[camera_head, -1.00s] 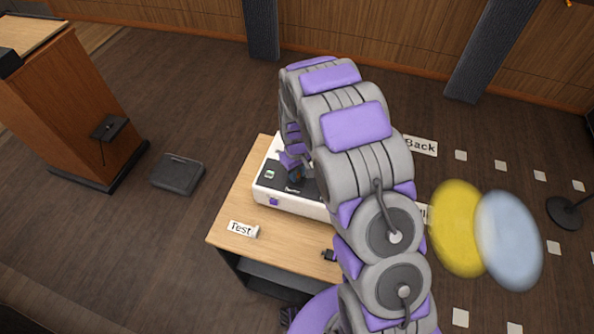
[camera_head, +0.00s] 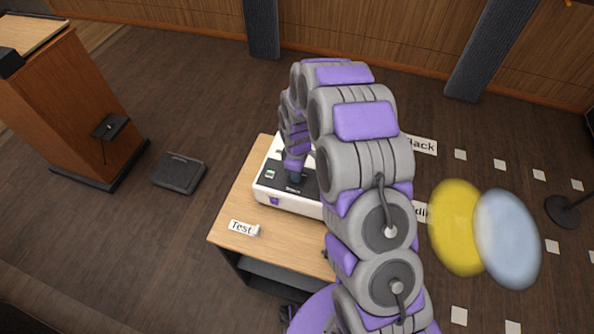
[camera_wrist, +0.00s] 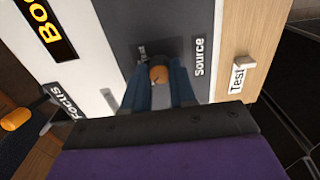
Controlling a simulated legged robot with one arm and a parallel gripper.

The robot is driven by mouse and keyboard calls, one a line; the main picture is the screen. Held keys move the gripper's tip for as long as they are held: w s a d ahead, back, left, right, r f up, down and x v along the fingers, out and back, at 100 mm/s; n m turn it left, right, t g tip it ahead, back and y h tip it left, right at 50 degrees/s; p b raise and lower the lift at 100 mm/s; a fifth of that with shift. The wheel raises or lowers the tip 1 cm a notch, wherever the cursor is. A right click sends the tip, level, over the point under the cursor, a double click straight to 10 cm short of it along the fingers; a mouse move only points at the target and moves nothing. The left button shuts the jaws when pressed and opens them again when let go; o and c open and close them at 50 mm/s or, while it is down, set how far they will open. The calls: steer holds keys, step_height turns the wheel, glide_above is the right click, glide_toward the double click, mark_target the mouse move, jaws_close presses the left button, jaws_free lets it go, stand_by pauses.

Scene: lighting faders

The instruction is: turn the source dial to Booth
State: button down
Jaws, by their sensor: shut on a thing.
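The source dial (camera_wrist: 158,74) shows as a small orange knob on a dark grey panel, beside a "Source" label (camera_wrist: 199,56) in the wrist view. My gripper (camera_wrist: 160,80) points at the panel with its two dark blue fingers shut on the dial, one on each side. In the head view my gripper (camera_head: 295,178) is down on the dark top of the white console (camera_head: 285,200), and the dial is hidden there. A black plate with yellow letters "Boo" (camera_wrist: 45,28), cut off by the picture edge, is at the upper left of the wrist view. The dial's setting cannot be read.
The console stands on a wooden table (camera_head: 278,231). A "Test" sign (camera_head: 241,227) stands in front of it, also seen at the right of the wrist view (camera_wrist: 237,80). My arm hides the console's right part.

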stand_by(0.4)
steer(key=c, duration=0.9)
jaws_free()
step_height(320, 180, up, 17)
steer(key=shift+w+a+r+p, duration=0.1)
steer(key=shift+p, duration=0.3)
steer(key=s+d+r+m+b, duration=0.2)
steer(key=s+d+r+m, duration=0.1)
steer(key=s, duration=0.6)
steer(key=s+d+r+m+b, duration=0.2)
steer(key=s+d+r+m, duration=0.15)
steer(key=s, duration=0.45)
steer(key=s+d+m, duration=0.1)
steer(key=s+m, duration=0.1)
steer(key=s, duration=0.4)
steer(key=s+d+f+m+g+b, duration=0.1)
steer(key=s+m, duration=0.1)
steer(key=s, duration=0.5)
steer(key=s+m+b, duration=0.1)
steer(key=s+m, duration=0.2)
steer(key=s, duration=0.3)
steer(key=shift+s+d+f+g, duration=0.25)
steer(key=shift+s+d+g, duration=0.05)
steer(key=shift+d+g, duration=0.1)
